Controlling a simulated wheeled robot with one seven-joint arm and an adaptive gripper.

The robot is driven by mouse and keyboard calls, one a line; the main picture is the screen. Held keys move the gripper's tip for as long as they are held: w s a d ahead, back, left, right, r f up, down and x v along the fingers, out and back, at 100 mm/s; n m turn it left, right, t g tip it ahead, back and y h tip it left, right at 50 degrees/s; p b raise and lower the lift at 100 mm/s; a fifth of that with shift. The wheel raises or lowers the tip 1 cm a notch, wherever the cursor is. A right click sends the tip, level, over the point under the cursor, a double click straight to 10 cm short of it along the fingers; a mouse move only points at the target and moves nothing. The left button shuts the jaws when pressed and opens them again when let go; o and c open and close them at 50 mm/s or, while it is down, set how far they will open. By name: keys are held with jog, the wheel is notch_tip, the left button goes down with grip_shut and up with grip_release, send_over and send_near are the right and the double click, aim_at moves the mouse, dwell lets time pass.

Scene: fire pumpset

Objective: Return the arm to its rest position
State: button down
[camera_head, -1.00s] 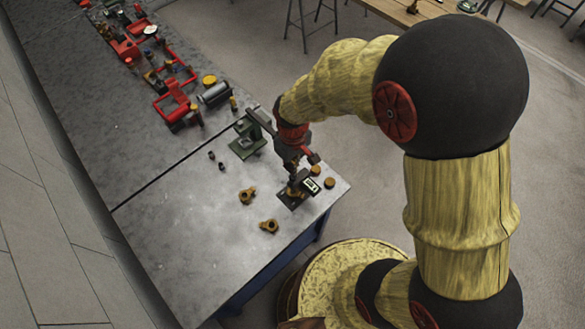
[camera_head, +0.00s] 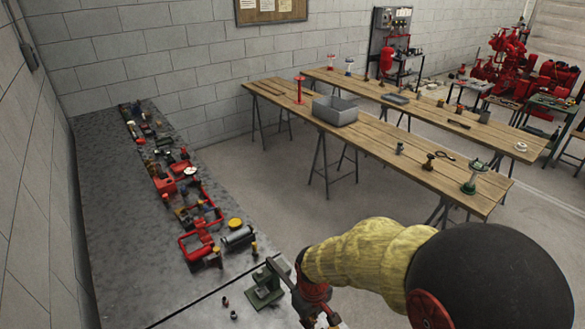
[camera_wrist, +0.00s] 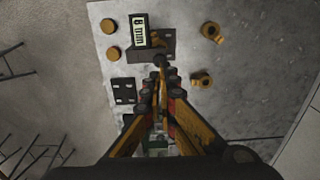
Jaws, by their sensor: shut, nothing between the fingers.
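My gripper (camera_wrist: 160,85) is shut and empty in the wrist view, its fingers pointing toward the grey bench top (camera_wrist: 222,60). A dark block with an "8 mm" label (camera_wrist: 140,28) lies just beyond the fingertips; I cannot tell whether they touch it.
Two brassy fittings (camera_wrist: 212,32) (camera_wrist: 202,79) and two round caps (camera_wrist: 108,26) (camera_wrist: 112,53) lie around the block. A green vise-like stand (camera_head: 264,287) is close to my wrist. Red pump parts (camera_head: 197,240) line the metal bench. Wooden tables (camera_head: 385,138) stand beyond open floor.

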jog(key=s+d+r+m+t+b, duration=0.5)
jog(key=s+d+r+b, duration=0.4)
jog(key=b, duration=0.9)
jog(key=s+d+m, duration=0.1)
jog(key=s+d, duration=0.2)
jog(key=shift+r+m+t, duration=0.3)
jog(key=shift+m, duration=0.1)
jog(key=shift+s, duration=0.15)
